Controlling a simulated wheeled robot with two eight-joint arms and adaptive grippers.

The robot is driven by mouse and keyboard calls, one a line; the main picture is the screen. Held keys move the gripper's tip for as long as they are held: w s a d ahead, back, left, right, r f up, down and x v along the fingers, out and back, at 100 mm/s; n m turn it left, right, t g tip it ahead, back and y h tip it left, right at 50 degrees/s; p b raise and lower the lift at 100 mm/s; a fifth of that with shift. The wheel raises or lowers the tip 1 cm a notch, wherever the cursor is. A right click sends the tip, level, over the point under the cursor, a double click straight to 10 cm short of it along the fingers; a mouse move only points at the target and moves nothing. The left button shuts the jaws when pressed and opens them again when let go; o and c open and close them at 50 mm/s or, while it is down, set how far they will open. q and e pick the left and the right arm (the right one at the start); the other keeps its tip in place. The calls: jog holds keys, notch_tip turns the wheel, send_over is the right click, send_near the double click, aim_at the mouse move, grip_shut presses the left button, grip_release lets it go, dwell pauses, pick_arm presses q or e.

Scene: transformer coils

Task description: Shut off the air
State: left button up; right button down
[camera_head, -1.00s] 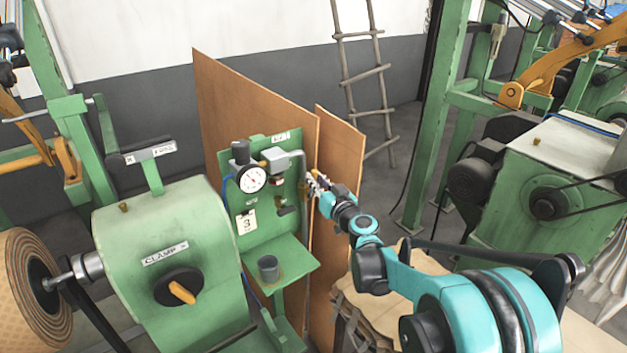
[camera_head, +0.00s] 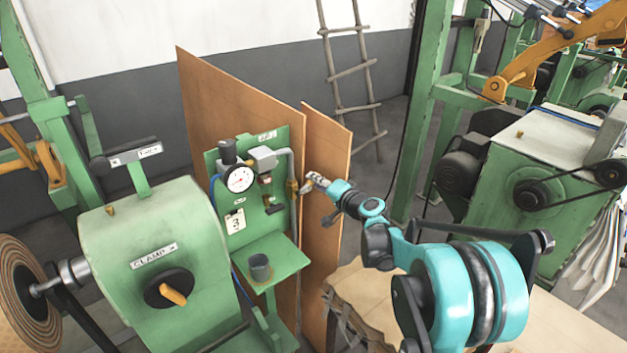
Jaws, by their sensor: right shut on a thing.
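The green air panel (camera_head: 222,188) stands at the centre left, with a round white gauge (camera_head: 240,179) and a grey pipe (camera_head: 291,163) down its right side. A small brass valve (camera_head: 292,187) sits on that pipe. My right gripper (camera_head: 306,183) is at the right side of the valve, its fingers shut on what seems to be the valve handle. The handle is small and mostly hidden by the fingers, so its exact angle cannot be told. My left gripper is not in view.
A green clamp machine (camera_head: 150,235) with an orange knob stands at left. A dark cup (camera_head: 260,267) sits on the panel's shelf (camera_head: 285,262). Brown boards (camera_head: 325,160) stand close behind my right gripper. A green motor machine (camera_head: 540,165) is at right.

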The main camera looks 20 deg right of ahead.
jog(key=shift+w+d+f+m+g+y+b, duration=0.1)
jog(key=shift+f+m+y+b, duration=0.1)
jog(key=shift+f+m, duration=0.35)
jog(key=shift+s+d+f+m+g+y+b, duration=0.1)
jog(key=shift+d+f+m+y, duration=0.15)
jog(key=shift+m, duration=0.55)
jog(key=shift+w+f+m+g+y+b, duration=0.1)
jog(key=shift+f+m+y+b, duration=0.05)
jog(key=shift+f+m, duration=0.45)
jog(key=shift+r, duration=0.1)
jog(key=c, duration=1.5)
grip_release()
jog(key=shift+o, duration=0.2)
jog(key=v, duration=1.2)
